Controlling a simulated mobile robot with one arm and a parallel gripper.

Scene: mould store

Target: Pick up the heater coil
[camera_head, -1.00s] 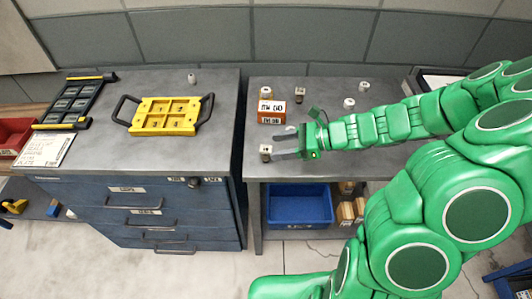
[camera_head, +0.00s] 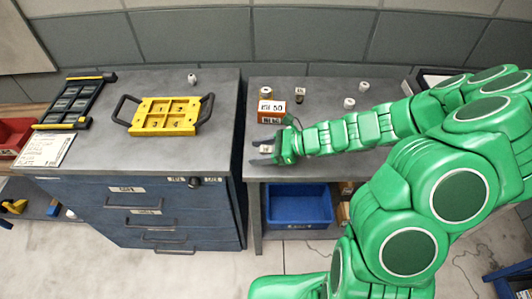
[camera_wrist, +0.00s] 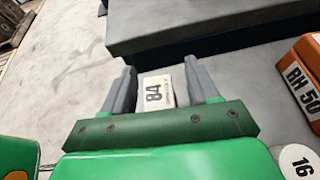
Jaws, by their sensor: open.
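A small pale block-like piece marked 84 (camera_wrist: 156,93) stands between my fingers near the front left of the right-hand grey bench (camera_head: 340,92). It may be the heater coil, but its label alone does not tell me. In the head view the piece (camera_head: 265,149) is partly hidden by my gripper (camera_head: 255,152). In the wrist view my gripper (camera_wrist: 159,68) is open, with one finger on each side of the piece. A narrow gap seems to show at the fingers; contact is not clear.
An orange box marked 50 (camera_head: 271,111) stands just behind my gripper. Several small parts stand further back, including a dark one (camera_head: 299,94) and a white one (camera_head: 349,103). A yellow tray (camera_head: 135,128) lies on the left cabinet. A blue bin (camera_head: 297,222) sits below the bench.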

